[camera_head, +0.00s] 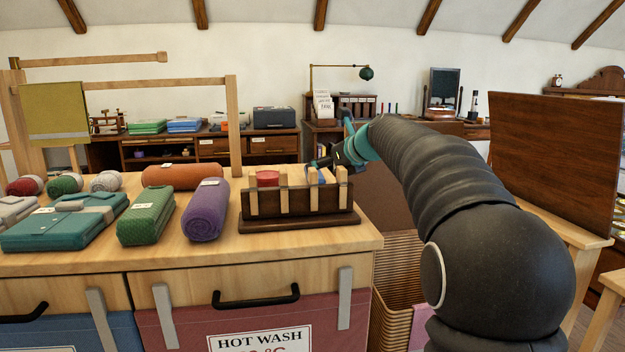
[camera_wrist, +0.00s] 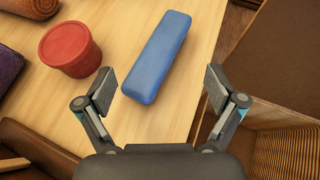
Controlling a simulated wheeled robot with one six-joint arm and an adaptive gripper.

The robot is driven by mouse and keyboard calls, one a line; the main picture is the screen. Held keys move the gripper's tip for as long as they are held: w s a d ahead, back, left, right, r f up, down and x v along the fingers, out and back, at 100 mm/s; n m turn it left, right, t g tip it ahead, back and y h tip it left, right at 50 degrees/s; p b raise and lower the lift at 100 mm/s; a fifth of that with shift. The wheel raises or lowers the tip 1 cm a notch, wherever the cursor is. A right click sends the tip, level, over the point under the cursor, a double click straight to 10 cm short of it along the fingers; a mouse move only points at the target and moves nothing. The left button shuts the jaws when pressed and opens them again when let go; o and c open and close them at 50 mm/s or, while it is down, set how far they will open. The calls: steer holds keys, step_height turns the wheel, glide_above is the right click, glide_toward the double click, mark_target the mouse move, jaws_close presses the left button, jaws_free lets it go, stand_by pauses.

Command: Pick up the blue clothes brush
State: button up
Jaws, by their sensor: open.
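The blue clothes brush (camera_wrist: 158,55) is a long blue block with rounded edges. It lies on the wooden tabletop, slanting up to the right in the wrist view. In the head view only a small blue part (camera_head: 322,176) shows behind the dark wooden rack. My gripper (camera_wrist: 160,88) is open and empty, with one finger to each side of the brush's near end in the picture. I cannot tell its height over the brush. In the head view my gripper (camera_head: 330,158) is above the back right of the table, partly hidden by my arm.
A red round tub (camera_wrist: 70,48) stands left of the brush. The dark wooden rack (camera_head: 300,205) with light posts stands in front. A purple roll (camera_head: 206,210) and an orange roll (camera_head: 180,175) lie to the left. A wicker basket (camera_head: 395,265) stands beyond the table's right edge.

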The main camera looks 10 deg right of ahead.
steer(key=x, duration=0.5)
steer(key=shift+a, duration=0.3)
jaws_close()
